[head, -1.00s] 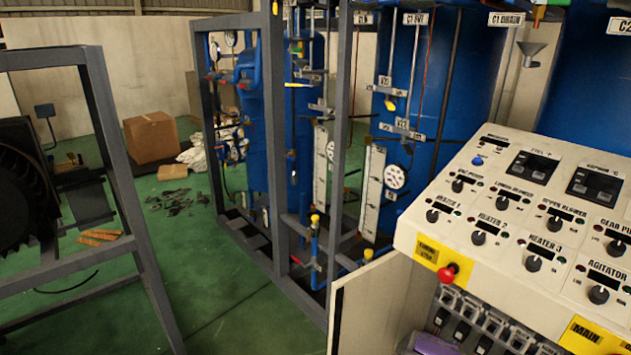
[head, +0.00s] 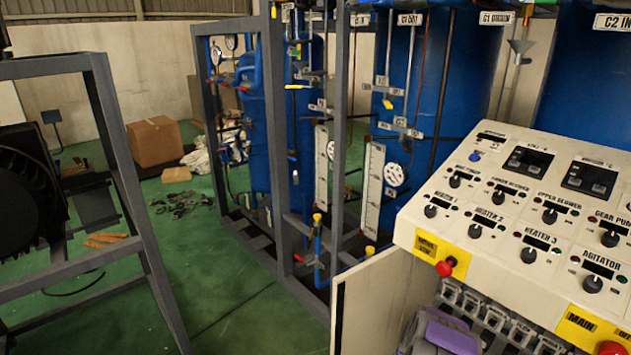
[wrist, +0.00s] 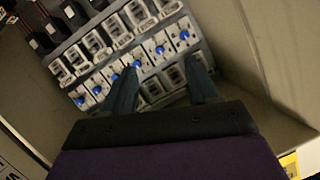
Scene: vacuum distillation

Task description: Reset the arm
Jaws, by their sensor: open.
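My gripper (wrist: 161,84) is open in the wrist view, with its two blue-grey fingers apart and nothing seen between them. It points at rows of white switch modules with blue round buttons (wrist: 137,64) inside a cabinet. I cannot tell whether the fingertips touch them. In the head view, the purple part of my arm shows at the bottom, in front of the lower opening of the control panel (head: 480,210). The fingers are hidden there.
The cabinet's side wall (wrist: 255,60) is close on the right in the wrist view. In the head view, an open cabinet door (head: 375,300) stands left of my arm. A red emergency stop button (head: 446,268) juts out above. Grey frames (head: 275,150) and blue tanks stand behind.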

